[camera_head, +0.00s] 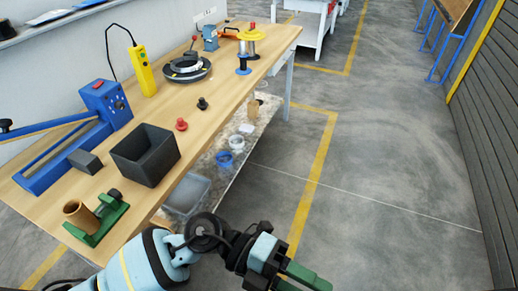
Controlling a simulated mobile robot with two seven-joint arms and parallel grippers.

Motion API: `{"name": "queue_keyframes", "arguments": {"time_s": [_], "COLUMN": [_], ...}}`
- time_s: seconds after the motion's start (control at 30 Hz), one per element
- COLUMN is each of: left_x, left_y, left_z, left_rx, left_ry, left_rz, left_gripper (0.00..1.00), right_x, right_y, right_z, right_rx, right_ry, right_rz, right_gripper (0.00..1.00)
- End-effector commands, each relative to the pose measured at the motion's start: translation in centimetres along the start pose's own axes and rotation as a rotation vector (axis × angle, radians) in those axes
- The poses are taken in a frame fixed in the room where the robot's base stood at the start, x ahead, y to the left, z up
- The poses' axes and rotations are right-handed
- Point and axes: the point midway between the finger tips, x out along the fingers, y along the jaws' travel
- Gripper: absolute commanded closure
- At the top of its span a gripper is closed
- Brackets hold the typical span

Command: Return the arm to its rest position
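My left arm (146,262), light blue with a dark wrist, comes in at the bottom left and reaches right, beyond the front edge of the workbench (212,122). Its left gripper (303,283), with green fingers, is over the floor at the bottom edge. The fingers appear apart with nothing seen between them, though their ends are partly cut off by the frame. It touches nothing that I can see. My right gripper is not in view.
A lower shelf holds bins. The floor to the right is clear.

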Motion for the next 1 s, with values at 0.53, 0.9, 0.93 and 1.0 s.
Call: {"name": "queue_keyframes", "arguments": {"time_s": [0.53, 0.9, 0.93, 1.0], "left_x": [-17.7, -23.6, -23.7, -23.6], "left_y": [6.2, 26.3, 27.5, 29.6], "left_z": [8.7, -0.2, -1.2, -3.1], "left_rx": [-0.743, -1.386, -1.428, -1.512], "left_ry": [-0.967, -1.529, -1.558, -1.609], "left_rz": [-1.138, -1.283, -1.281, -1.279], "left_gripper": [0.55, 0.55, 0.55, 0.55], "right_x": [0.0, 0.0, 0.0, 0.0], "right_y": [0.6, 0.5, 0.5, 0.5], "right_z": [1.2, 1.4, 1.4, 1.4], "right_rx": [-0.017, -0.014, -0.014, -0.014], "right_ry": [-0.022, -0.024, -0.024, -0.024], "right_rz": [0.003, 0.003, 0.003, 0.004], "right_gripper": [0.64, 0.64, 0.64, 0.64]}}
